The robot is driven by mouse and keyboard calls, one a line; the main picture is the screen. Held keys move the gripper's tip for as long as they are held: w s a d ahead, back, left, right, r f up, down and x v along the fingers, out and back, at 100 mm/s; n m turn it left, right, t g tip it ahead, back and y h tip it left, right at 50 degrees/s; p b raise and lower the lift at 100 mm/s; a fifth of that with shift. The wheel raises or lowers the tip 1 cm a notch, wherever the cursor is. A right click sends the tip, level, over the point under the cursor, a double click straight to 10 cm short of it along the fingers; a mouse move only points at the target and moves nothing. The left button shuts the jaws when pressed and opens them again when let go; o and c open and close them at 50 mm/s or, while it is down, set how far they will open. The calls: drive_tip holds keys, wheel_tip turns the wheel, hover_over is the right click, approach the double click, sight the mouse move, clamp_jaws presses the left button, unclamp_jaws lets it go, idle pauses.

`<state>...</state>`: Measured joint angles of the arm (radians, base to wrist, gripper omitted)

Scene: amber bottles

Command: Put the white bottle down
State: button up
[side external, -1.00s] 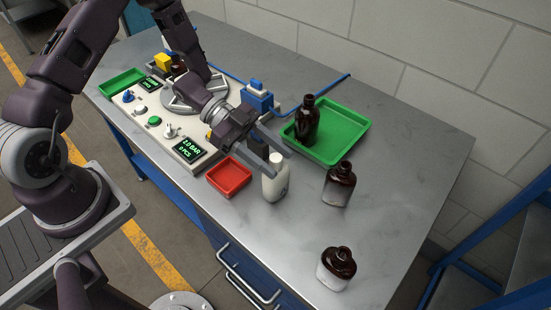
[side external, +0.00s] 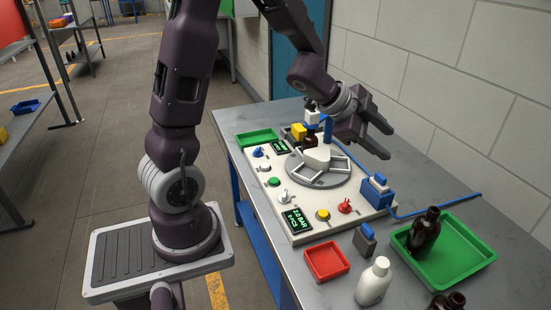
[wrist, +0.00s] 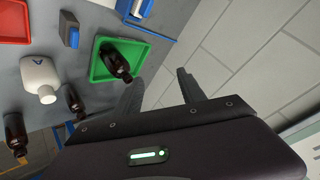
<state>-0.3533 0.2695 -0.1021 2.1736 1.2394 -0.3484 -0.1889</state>
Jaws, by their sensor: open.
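The white bottle (side external: 374,281) stands upright on the grey table, just right of the red tray (side external: 326,262). It also shows at the left of the wrist view (wrist: 40,78), with a dark mark on its side. My gripper (side external: 388,142) is open and empty, raised above the table behind the bottle and clear of it. In the wrist view its two fingers (wrist: 158,77) are spread apart with nothing between them.
A green tray (side external: 470,262) holds a brown bottle (side external: 424,232). Another brown bottle (side external: 447,302) stands near the lower edge. The control panel with its round turntable (side external: 332,180) lies below my gripper. A blue-topped block (side external: 364,240) stands behind the white bottle.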

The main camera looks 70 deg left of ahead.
drive_tip(key=s+a+r+n+y, duration=0.2)
drive_tip(key=s+r+n+y, duration=0.4)
drive_tip(key=s+r, duration=0.4)
drive_tip(key=s+d+f+n+g+h, duration=0.1)
drive_tip(key=s+d, duration=0.3)
drive_tip(key=s, duration=0.5)
drive_tip(key=s+d+f+n+g+h, duration=0.2)
drive_tip(key=s+d+n+g+h, duration=0.1)
drive_tip(key=s, duration=0.6)
drive_tip(key=shift+s+d, duration=0.35)
drive_tip(key=shift+d, duration=0.35)
